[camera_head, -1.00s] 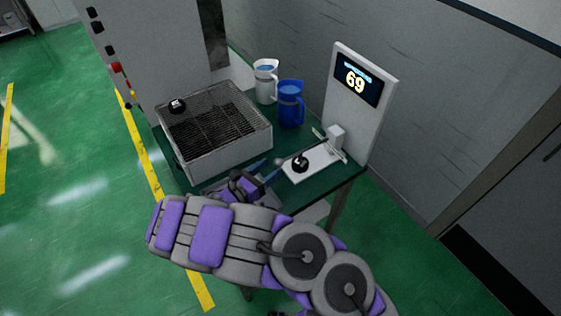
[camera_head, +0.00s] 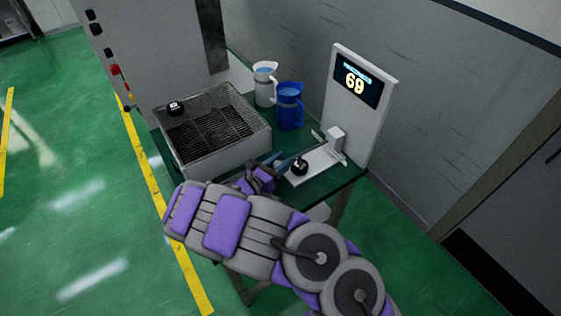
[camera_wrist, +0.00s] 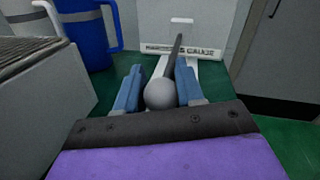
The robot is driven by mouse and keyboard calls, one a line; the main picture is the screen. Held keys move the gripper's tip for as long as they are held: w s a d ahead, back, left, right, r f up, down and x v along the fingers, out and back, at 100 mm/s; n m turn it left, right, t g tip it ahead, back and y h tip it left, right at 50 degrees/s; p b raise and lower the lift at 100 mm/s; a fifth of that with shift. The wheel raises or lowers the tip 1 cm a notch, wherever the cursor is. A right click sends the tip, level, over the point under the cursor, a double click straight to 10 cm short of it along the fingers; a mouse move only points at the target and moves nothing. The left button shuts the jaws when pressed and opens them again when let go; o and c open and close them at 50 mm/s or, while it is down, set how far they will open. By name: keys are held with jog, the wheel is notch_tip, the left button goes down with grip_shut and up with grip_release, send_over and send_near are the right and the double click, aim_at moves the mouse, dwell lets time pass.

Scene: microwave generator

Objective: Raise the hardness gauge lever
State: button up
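The hardness gauge (camera_head: 362,105) is a white upright panel on a flat base, with a display reading 69. Its dark lever (camera_wrist: 174,57) runs from the gauge to a round grey knob (camera_wrist: 160,94). In the wrist view the knob sits between the two blue fingers of my gripper (camera_wrist: 160,86), low in the gap near the palm. The fingers are apart, one on each side of the knob. Whether either touches it is hard to tell. In the head view my gripper (camera_head: 279,163) is at the lever's end, and the knob is hidden.
A blue pitcher (camera_head: 290,108) and a white pitcher (camera_head: 264,85) stand behind on the green table (camera_head: 322,186).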

grip_shut()
jog(key=shift+r, duration=0.1)
jog(key=shift+r+p, duration=0.5)
jog(key=shift+p, duration=0.15)
jog(key=w+d+r+g+y+p, duration=0.3)
jog(key=d+r+p, duration=0.3)
jog(key=p, duration=0.9)
jog(key=w+d+r+m+g+y+p, duration=0.1)
jog(key=w+d+r+g+y+p, duration=0.3)
jog(key=r+p, duration=0.6)
jog(key=shift+w+d+m+g+y+p, duration=0.4)
jog(key=shift+d+y+p, duration=0.55)
jog(key=shift+p, duration=1.6)
jog(key=shift+a, duration=0.1)
